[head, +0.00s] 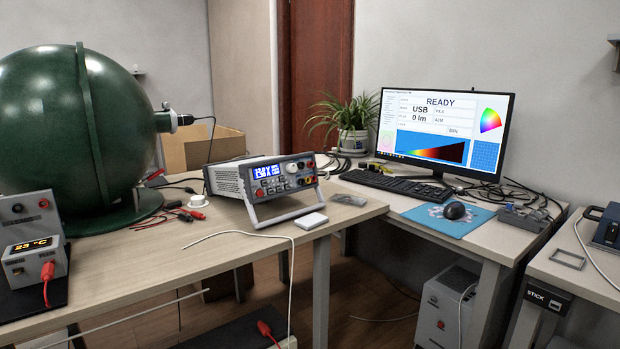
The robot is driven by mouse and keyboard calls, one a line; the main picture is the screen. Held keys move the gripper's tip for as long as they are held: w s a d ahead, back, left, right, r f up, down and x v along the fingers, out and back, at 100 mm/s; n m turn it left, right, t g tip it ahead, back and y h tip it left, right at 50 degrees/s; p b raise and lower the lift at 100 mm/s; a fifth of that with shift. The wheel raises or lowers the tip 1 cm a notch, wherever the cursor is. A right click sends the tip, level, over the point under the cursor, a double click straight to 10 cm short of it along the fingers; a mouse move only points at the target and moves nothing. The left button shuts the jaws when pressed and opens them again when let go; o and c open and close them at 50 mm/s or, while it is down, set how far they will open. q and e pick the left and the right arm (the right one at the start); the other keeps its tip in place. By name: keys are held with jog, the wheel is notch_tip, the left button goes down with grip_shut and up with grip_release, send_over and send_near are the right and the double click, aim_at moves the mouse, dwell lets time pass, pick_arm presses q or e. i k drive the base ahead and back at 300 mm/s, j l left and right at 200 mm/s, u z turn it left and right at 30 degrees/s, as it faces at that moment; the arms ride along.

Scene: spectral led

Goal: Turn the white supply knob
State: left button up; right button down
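The power supply (265,182) is a grey and white bench unit standing tilted up on its front bail near the middle of the wooden table. Its blue display (270,171) is lit, but I cannot read the digits surely. The white knob (292,168) sits on the upper right of its front panel, with smaller coloured knobs or sockets around and below it. Its turn position is too small to tell. Neither of my grippers is in view, and nothing touches the knob.
A large dark green sphere (60,125) fills the left. Red clips and cables (190,207) lie between it and the supply. A small white box (311,221) lies before the supply. A monitor (445,130), keyboard (395,183) and mouse (454,211) occupy the right desk. The table's front is mostly clear.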

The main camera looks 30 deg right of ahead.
aim_at(289, 168)
jog(key=k+z, duration=0.1)
jog(key=z, duration=0.25)
jog(key=l+z, duration=0.1)
jog(key=z, duration=0.25)
jog(key=k+l+z, duration=0.1)
jog(key=z, duration=0.25)
